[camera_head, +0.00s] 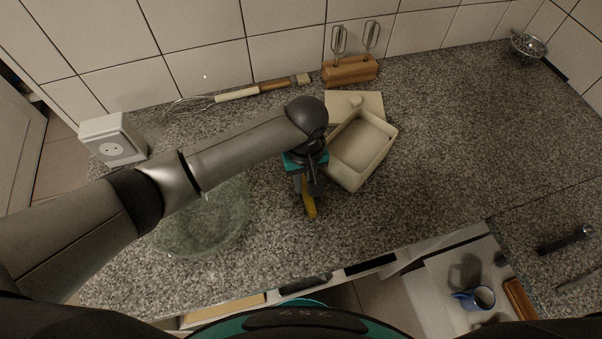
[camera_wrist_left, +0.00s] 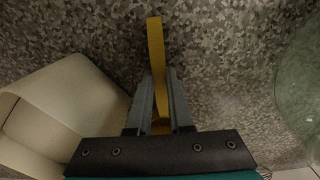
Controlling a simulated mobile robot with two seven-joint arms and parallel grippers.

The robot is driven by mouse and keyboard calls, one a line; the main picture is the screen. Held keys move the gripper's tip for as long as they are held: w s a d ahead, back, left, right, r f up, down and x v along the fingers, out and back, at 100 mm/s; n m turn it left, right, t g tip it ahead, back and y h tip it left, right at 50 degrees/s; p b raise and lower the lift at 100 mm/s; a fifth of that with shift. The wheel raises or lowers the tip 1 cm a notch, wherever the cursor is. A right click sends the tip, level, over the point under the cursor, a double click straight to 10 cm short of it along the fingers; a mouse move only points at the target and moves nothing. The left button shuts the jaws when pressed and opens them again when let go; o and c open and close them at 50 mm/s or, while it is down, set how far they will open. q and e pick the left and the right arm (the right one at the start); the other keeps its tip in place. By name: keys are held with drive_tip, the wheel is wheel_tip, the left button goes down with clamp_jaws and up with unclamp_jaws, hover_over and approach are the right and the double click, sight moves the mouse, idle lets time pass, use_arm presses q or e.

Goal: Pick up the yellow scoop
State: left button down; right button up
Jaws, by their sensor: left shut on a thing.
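The yellow scoop (camera_head: 309,205) shows as a narrow yellow strip below my left gripper (camera_head: 308,190) in the head view, over the granite counter. In the left wrist view the yellow scoop (camera_wrist_left: 157,65) runs between the two fingers of my left gripper (camera_wrist_left: 158,90), which are shut on it. Part of the scoop is hidden by the fingers and the gripper body. I cannot tell whether it touches the counter. My right gripper is not in view.
A cream dish (camera_head: 377,157) stands right of the gripper, and a glass bowl (camera_head: 204,225) stands left, partly under my arm. A wooden block with beaters (camera_head: 350,70), a whisk (camera_head: 187,106) and a brush (camera_head: 285,84) are at the back. An open drawer (camera_head: 437,288) holds a blue mug (camera_head: 474,299).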

sight(304, 185)
use_arm(q)
wheel_tip(304, 185, up, 20)
drive_tip(key=p, duration=0.4)
drive_tip(key=shift+p, duration=0.35)
drive_tip(key=shift+f, duration=0.1)
